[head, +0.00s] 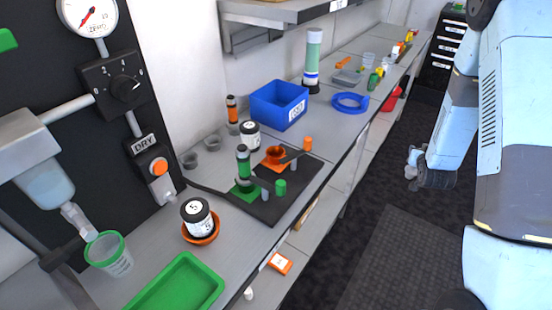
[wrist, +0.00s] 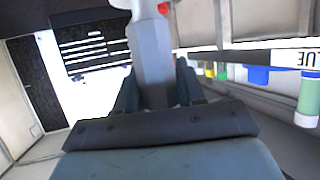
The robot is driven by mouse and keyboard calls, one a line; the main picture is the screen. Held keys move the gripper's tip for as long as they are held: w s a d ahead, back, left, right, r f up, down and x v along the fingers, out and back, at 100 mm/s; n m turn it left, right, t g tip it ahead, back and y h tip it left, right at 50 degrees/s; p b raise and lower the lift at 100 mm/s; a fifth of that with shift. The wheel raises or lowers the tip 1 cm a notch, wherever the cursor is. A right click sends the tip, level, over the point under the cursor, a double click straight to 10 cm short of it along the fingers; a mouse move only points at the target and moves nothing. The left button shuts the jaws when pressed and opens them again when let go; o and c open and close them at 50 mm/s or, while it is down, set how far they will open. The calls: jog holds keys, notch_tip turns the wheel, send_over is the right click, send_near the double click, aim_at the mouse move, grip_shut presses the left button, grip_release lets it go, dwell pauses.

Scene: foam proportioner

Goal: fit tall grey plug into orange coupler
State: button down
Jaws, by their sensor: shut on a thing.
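The orange coupler (head: 274,155) sits on the black board on the bench in the head view, left of my arm. My gripper (head: 428,178) hangs over the floor at the right, well away from the bench. In the wrist view my gripper (wrist: 158,95) is shut on the tall grey plug (wrist: 151,55), which stands out between the fingers. In the head view only a small light grey part of the plug (head: 411,164) shows beside the gripper. The orange coupler cannot be made out in the wrist view.
The black board (head: 262,211) also bears a green coupler (head: 243,189) with a dark green-banded cylinder, and a green knob (head: 280,187). A blue bin (head: 279,106) and blue ring (head: 350,102) stand behind. A shelf (head: 285,10) overhangs the bench. Floor between arm and bench is clear.

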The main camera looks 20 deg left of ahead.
jog(key=s+a+r+n+g+y, duration=0.1)
jog(key=s+a+r+n+y, duration=0.35)
jog(key=a+r, duration=0.65)
jog(key=s+a+r+n+g+y, duration=0.3)
jog(key=s+a+r, duration=0.35)
jog(key=a, duration=0.75)
jog(key=s+a+r+n+g+y, duration=0.2)
jog(key=s+a+r, duration=0.2)
jog(key=s, duration=0.4)
jog(key=s+a+r+n+g+y, duration=0.2)
jog(key=s+a+r+n, duration=0.15)
jog(key=s, duration=0.35)
jog(key=s+a+r+n+g+y, duration=0.1)
jog(key=s+a+r+n, duration=0.1)
jog(key=s+a+r, duration=0.45)
jog(key=w+a+f, duration=0.3)
jog(key=w+f, duration=0.1)
jog(key=f, duration=0.3)
jog(key=w+a+f, duration=0.3)
jog(key=w+f, duration=0.1)
jog(key=f, duration=0.3)
jog(key=shift+w+a+f+g, duration=0.15)
jog(key=shift+w+a+g, duration=0.05)
jog(key=shift+w+g, duration=0.1)
jog(key=c, duration=0.7)
grip_release()
